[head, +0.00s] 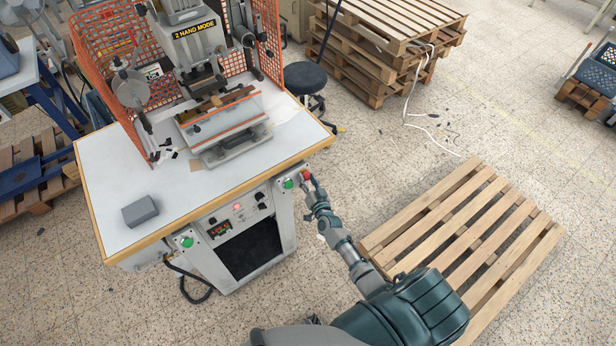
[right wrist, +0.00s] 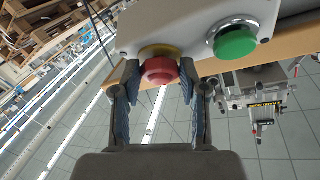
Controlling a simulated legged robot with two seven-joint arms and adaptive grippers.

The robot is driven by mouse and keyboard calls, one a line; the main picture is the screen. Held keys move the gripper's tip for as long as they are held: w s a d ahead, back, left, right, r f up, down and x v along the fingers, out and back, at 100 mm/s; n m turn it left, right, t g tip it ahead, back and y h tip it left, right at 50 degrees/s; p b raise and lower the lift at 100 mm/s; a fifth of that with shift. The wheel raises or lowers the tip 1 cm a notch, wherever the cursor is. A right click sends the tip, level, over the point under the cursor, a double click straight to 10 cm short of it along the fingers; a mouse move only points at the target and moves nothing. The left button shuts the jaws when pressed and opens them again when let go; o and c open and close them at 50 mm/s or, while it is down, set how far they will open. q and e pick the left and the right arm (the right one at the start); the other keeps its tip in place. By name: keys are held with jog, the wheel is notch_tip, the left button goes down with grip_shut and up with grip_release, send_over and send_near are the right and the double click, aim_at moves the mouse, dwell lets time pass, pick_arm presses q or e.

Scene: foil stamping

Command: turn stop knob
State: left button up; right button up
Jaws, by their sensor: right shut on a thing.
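The red stop knob (right wrist: 159,70) sits on a yellow base on a light grey control box, between the two fingers of my right gripper (right wrist: 160,98) in the right wrist view. The fingers stand on either side of it and are shut on it. In the head view my right gripper (head: 311,188) reaches the front right corner of the machine table, and the red knob (head: 307,175) shows just beyond its fingers. A green button (right wrist: 235,42) is on the same box beside the knob. My left gripper is not in view.
A grey block (head: 140,211) lies on the table. A second green button (head: 187,242) is at the front left. A wooden pallet (head: 480,230) lies on the floor at right.

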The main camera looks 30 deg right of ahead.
dwell(0.4)
jog(key=o, duration=1.1)
jog(key=shift+o, duration=0.2)
jog(key=s+a, duration=0.2)
jog(key=s, duration=0.9)
jog(key=shift+s+r, duration=0.3)
jog(key=shift+s, duration=0.05)
jog(key=shift+a, duration=0.1)
